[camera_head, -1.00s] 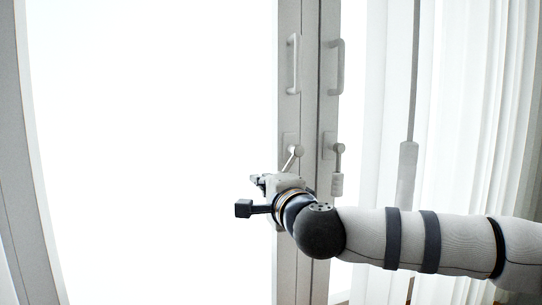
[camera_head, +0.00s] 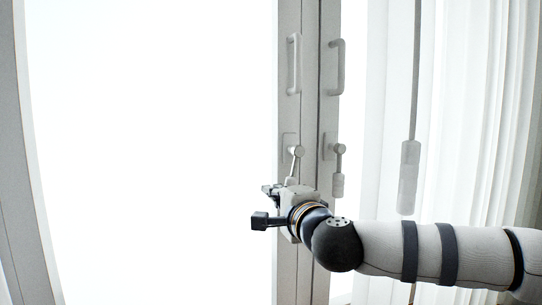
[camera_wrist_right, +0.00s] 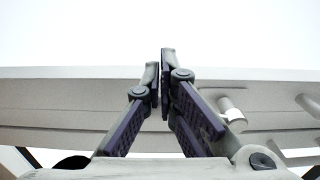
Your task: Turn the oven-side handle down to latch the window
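Two window handles show on the frame's middle posts in the head view. The left handle (camera_head: 297,158) points down, leaning slightly left, and its lower end is partly hidden by my right gripper (camera_head: 271,188). The right handle (camera_head: 339,172) hangs straight down. My right gripper is just below and left of the left handle's pivot, close against its lower part; contact cannot be made out. In the right wrist view, its fingers (camera_wrist_right: 160,68) are together with nothing seen between them. A handle's round pivot (camera_wrist_right: 232,115) shows right of the fingers. My left gripper is out of view.
Two fixed pull grips, left (camera_head: 293,64) and right (camera_head: 337,67), sit above the handles. A hanging wand (camera_head: 408,178) and white curtains (camera_head: 480,110) are at the right. The bright glass at the left is clear.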

